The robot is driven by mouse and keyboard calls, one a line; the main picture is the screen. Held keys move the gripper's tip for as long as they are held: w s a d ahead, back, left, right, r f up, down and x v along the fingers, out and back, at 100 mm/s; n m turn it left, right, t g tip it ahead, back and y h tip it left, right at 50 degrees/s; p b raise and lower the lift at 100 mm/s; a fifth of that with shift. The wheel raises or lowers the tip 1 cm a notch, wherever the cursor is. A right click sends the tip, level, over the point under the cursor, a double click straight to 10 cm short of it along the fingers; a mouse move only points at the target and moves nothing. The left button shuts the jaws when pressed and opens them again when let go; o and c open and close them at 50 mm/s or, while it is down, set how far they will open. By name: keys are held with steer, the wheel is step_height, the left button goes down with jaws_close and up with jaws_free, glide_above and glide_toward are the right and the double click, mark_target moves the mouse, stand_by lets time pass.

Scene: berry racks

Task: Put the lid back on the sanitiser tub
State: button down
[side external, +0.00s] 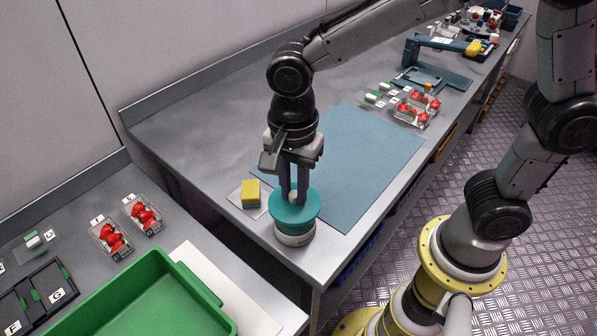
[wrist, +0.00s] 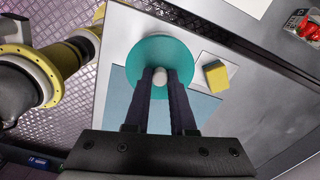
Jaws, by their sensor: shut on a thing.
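The lid is a round teal disc (side external: 309,212) with a pale knob; the disc (wrist: 147,50) and knob (wrist: 159,72) also show in the wrist view. My gripper (side external: 293,198) points straight down and is shut on the knob, with its two dark fingers (wrist: 160,78) either side of it. The sanitiser tub (side external: 295,238) is a short grey-white round tub near the table's front corner. The lid lies level over the tub and covers its top. I cannot tell whether the lid touches the rim. The wrist view shows the lid hiding the tub.
A yellow sponge (side external: 251,192) lies on a white square just left of the lid. A blue mat (side external: 350,165) lies behind to the right. Clear punnets of red berries (side external: 416,107) stand beyond it. A green tray (side external: 150,296) and more punnets (side external: 142,214) occupy the left bench.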

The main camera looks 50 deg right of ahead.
mark_target(294, 204)
steer(key=shift+f, duration=1.95)
steer(key=shift+f, duration=0.2)
stand_by(0.4)
steer(key=shift+c, duration=1)
jaws_free()
steer(key=shift+r, duration=0.1)
steer(key=shift+r, duration=2.45)
steer(key=shift+c, duration=0.3)
jaws_close()
